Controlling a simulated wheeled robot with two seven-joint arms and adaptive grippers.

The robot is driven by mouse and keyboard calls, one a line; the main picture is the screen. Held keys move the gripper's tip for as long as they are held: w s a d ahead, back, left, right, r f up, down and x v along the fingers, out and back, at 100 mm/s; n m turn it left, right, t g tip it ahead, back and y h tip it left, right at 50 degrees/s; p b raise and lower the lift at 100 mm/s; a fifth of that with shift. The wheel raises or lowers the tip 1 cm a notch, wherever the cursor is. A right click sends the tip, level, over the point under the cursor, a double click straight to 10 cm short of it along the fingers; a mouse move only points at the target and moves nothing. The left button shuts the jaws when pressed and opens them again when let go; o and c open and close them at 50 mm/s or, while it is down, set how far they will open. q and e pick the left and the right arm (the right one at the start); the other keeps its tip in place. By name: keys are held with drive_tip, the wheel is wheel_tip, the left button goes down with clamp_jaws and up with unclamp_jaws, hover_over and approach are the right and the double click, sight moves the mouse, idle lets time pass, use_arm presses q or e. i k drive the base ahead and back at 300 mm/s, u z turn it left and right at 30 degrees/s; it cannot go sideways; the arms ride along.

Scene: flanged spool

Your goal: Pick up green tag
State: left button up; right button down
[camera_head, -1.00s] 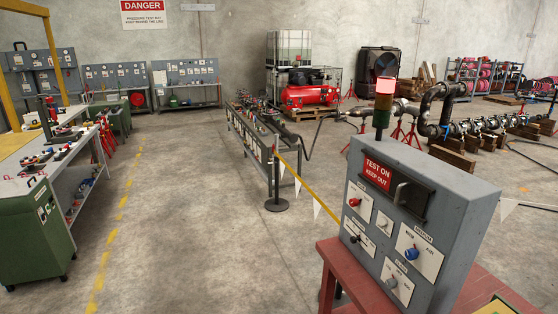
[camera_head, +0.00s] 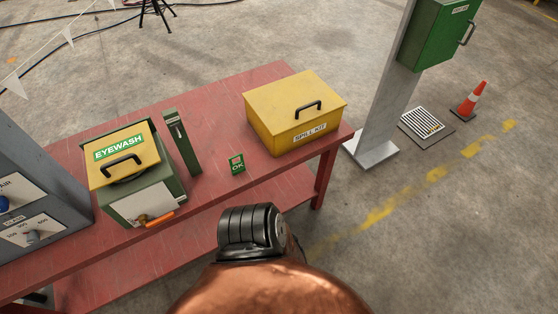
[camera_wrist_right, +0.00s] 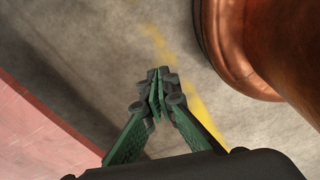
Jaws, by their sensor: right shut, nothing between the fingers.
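The green tag (camera_head: 237,165), marked OK with a small red patch, is on the red table between the eyewash box and the yellow spill kit. It seems to lean or stand slightly near the table's front edge. My right gripper (camera_wrist_right: 157,92) shows in the wrist view with its green fingers shut and nothing between them. It is over the concrete floor, beside the red table edge at the left. The tag is not in the wrist view. My left gripper is in neither current view.
The eyewash box (camera_head: 140,180) and a narrow green case (camera_head: 182,143) stand left of the tag. The yellow spill kit (camera_head: 293,112) stands to its right. A grey panel (camera_head: 30,170) is at far left. The red table (camera_head: 225,195) is bare in front of the tag.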

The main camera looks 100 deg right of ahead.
sight(238, 166)
drive_tip(key=z, duration=2.25)
drive_tip(key=k, duration=1.05)
drive_tip(key=u, duration=0.85)
drive_tip(key=i, duration=1.35)
drive_tip(key=z, duration=0.65)
